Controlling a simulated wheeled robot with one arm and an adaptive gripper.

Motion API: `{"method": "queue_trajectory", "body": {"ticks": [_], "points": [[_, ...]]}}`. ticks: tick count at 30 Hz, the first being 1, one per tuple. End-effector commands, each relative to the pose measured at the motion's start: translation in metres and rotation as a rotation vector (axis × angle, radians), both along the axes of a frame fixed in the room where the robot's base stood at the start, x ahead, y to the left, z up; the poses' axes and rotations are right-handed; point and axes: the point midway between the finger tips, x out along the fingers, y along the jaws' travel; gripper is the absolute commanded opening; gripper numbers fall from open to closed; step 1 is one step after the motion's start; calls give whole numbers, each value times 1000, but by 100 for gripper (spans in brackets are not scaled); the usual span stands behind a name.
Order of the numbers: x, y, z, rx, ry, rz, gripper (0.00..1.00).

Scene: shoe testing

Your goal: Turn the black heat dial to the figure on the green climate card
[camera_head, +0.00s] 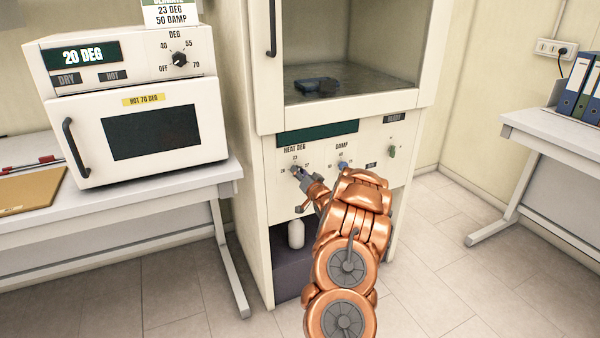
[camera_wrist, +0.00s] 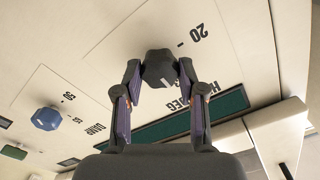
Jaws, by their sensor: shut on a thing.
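The black heat dial (camera_head: 296,170) is on the cabinet's front panel, under the words HEAT DEG. It is clear in the wrist view (camera_wrist: 160,66), between the two fingertips. My gripper (camera_wrist: 160,76) is shut on the dial, with one finger on each side; in the head view my gripper (camera_head: 303,177) partly covers it. Marks 20, 23 and 27 appear around the dial in the head view; the wrist view shows the 20 mark upside down. The green climate card (camera_head: 172,14), cut off at the top, reads 23 DEG, 50 DAMP.
A dark display (camera_head: 318,133) above looks blank. A white oven (camera_head: 150,130) with its own black dial stands left on a table. A white bottle (camera_head: 296,234) stands below.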

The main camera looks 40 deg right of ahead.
Motion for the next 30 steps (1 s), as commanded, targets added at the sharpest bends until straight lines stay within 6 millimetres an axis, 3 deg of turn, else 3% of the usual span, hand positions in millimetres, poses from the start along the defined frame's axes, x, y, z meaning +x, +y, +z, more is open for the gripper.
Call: {"method": "queue_trajectory", "body": {"ticks": [11, 12, 18, 30], "points": [[0, 0, 0, 5, -2, -1, 5], [0, -1, 0, 5, -2, -1, 41], [0, 0, 0, 5, -2, 0, 62], [-2, 0, 0, 5, -1, -1, 65]]}}
